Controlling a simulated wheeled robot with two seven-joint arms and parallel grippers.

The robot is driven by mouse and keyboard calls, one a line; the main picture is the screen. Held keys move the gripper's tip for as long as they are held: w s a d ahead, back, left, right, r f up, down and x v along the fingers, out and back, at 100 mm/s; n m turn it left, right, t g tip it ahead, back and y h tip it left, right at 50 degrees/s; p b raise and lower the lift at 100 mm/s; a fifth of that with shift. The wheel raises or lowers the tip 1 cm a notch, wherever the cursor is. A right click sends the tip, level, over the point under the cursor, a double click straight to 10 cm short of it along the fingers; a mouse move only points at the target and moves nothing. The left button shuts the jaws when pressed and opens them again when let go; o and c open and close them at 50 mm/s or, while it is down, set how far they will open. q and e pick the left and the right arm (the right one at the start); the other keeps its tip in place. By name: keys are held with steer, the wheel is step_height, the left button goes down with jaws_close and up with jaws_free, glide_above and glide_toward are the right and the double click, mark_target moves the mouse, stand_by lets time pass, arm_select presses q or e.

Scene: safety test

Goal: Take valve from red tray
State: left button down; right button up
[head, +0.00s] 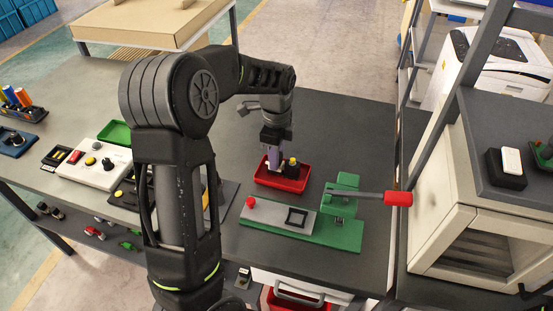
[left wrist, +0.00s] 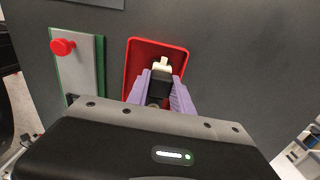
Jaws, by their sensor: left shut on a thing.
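The red tray (head: 296,184) lies on the dark table, just behind the green fixture. The valve (head: 292,162), a small dark piece with a yellowish top, is at the tray, between my left gripper's fingers. My left gripper (head: 275,163) points down over the tray and is shut on the valve. In the left wrist view the purple fingers (left wrist: 163,95) hold the dark valve (left wrist: 160,68) with its pale top, in front of the red tray (left wrist: 137,52). I cannot tell whether the valve touches the tray floor. My right gripper is not in view.
A green fixture (head: 340,236) with a grey plate, red knob and red-handled lever stands in front of the tray. A white control box (head: 90,165) and a green tray (head: 117,132) are at left. A cabinet (head: 470,235) stands at right. Table behind the tray is clear.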

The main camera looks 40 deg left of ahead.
arm_select(q)
step_height(320, 180, up, 10)
steer(key=shift+f+b, duration=0.2)
steer(key=shift+b, duration=0.1)
steer(key=shift+d+f, duration=0.1)
stand_by(0.5)
